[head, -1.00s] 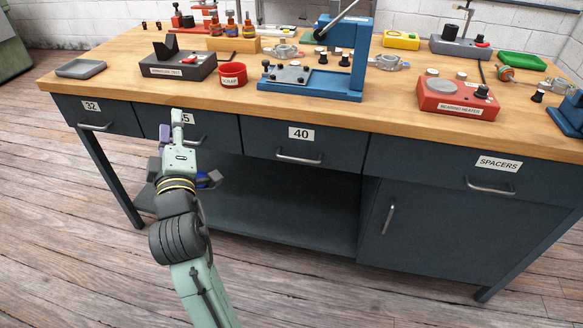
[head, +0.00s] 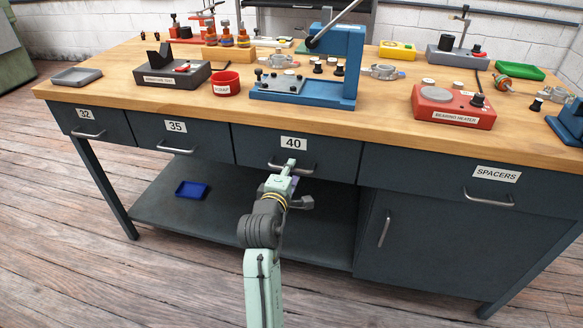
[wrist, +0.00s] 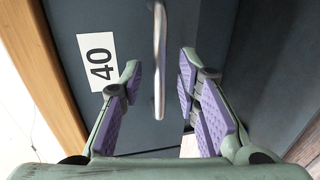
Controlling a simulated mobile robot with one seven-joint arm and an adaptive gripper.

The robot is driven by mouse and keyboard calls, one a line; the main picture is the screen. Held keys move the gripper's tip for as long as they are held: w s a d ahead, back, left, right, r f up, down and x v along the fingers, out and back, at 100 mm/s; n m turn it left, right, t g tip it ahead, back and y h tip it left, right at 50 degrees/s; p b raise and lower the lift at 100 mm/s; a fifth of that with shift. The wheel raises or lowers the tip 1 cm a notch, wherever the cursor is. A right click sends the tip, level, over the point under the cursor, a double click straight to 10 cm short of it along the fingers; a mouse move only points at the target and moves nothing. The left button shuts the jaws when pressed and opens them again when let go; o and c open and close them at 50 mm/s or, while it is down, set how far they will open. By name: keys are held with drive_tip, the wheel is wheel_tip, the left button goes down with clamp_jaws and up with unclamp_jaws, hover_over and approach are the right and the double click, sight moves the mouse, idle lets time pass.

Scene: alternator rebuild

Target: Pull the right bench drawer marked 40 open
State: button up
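The drawer marked 40 (head: 330,157) is a dark grey front under the wooden bench top, and it looks shut. Its label (head: 293,143) sits above a silver bar handle (head: 308,169). My gripper (head: 290,166) is in front of this handle and hides part of it. In the wrist view, the handle (wrist: 159,60) stands upright in the picture, between the lines of my two purple-padded fingers, with the 40 label (wrist: 98,62) to its left. My gripper (wrist: 160,85) is open, one finger on each side of the handle. I cannot tell whether either finger touches it.
Drawers 32 (head: 85,121) and 35 (head: 178,140) are to the left; the SPACERS drawer (head: 480,180) is to the right, above a cupboard door (head: 410,240). A blue tray (head: 191,190) lies on the lower shelf. A blue press (head: 335,65) stands on the bench top above.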

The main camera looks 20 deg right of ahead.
drive_tip(key=shift+x, duration=1.1)
drive_tip(key=shift+c, duration=0.6)
clamp_jaws()
